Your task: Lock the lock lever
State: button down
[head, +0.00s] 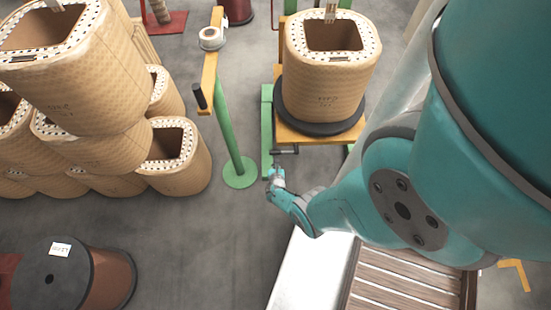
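My gripper (277,172) is small in the head view, just below the front edge of an orange platform (318,137). A dark horizontal bar (286,152) sits at that edge, right above the gripper tip; it may be the lock lever, but I cannot tell for sure. I cannot see whether the gripper touches the bar, or whether its fingers are open or shut. The platform carries a tan coil (325,85) upright on a black round base (318,119). A black handle (200,96) sticks out from an orange beam (210,75) on a green post (233,135).
Several tan coils (85,75) are stacked at the left. A black-topped brown drum (110,275) stands at the lower left. The green post's round foot (240,173) is left of my gripper.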

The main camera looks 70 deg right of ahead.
jog(key=shift+r, duration=0.25)
jog(key=shift+w+d+r, duration=0.1)
jog(key=shift+d+r, duration=0.05)
jog(key=shift+r, duration=0.65)
jog(key=shift+d+r, duration=0.15)
jog(key=shift+r, duration=0.65)
jog(key=shift+w+r, duration=0.1)
jog(key=shift+r, duration=0.05)
